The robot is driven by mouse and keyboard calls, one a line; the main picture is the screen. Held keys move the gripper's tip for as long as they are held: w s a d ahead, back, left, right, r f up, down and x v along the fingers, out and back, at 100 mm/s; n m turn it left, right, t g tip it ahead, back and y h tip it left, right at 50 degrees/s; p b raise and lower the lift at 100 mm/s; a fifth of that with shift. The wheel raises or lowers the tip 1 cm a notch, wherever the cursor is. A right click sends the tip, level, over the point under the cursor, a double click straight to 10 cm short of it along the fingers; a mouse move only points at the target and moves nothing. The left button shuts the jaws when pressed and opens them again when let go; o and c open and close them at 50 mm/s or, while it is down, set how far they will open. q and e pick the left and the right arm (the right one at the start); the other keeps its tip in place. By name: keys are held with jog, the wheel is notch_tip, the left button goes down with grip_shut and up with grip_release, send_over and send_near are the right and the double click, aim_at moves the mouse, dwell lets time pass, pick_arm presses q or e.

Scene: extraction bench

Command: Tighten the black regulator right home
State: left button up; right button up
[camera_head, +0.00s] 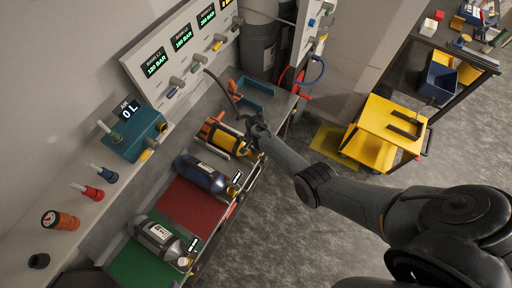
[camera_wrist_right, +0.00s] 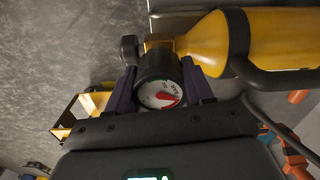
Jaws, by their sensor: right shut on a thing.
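The black regulator (camera_wrist_right: 158,80) has a round white dial with a red mark, facing the camera in the right wrist view. It sits against the brass valve (camera_wrist_right: 160,43) at the neck of the yellow cylinder (camera_wrist_right: 245,45). My right gripper (camera_wrist_right: 160,88) is shut on the regulator, one purple finger on each side. Whether any thread gap is left at the valve cannot be told. In the head view the yellow cylinder (camera_head: 229,140) lies in its bay, and my right gripper (camera_head: 252,130) at its valve end mostly hides the regulator. My left gripper is not in view.
A blue cylinder (camera_head: 203,174) on a red mat and a grey cylinder (camera_head: 158,238) on a green mat lie nearer. A dark hose (camera_head: 222,88) hangs from the wall panel towards my right gripper. A yellow cart (camera_head: 385,130) stands right; the floor between is clear.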

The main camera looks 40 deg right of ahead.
jog(key=m, duration=0.5)
jog(key=shift+a+f+b, duration=0.1)
jog(key=shift+a+b, duration=0.05)
jog(key=shift+b, duration=0.2)
jog(key=m, duration=0.2)
jog(key=shift+f+m+b, duration=0.1)
jog(key=shift+m+b, duration=0.25)
jog(key=shift+m, duration=0.05)
jog(key=m+b, duration=0.1)
jog(key=m, duration=0.4)
jog(key=shift+m+b, duration=0.3)
jog(key=shift+b, duration=0.05)
jog(key=o, duration=1.2)
jog(key=shift+d, duration=0.2)
jog(key=shift+r+p, duration=0.2)
jog(key=shift+p, duration=0.1)
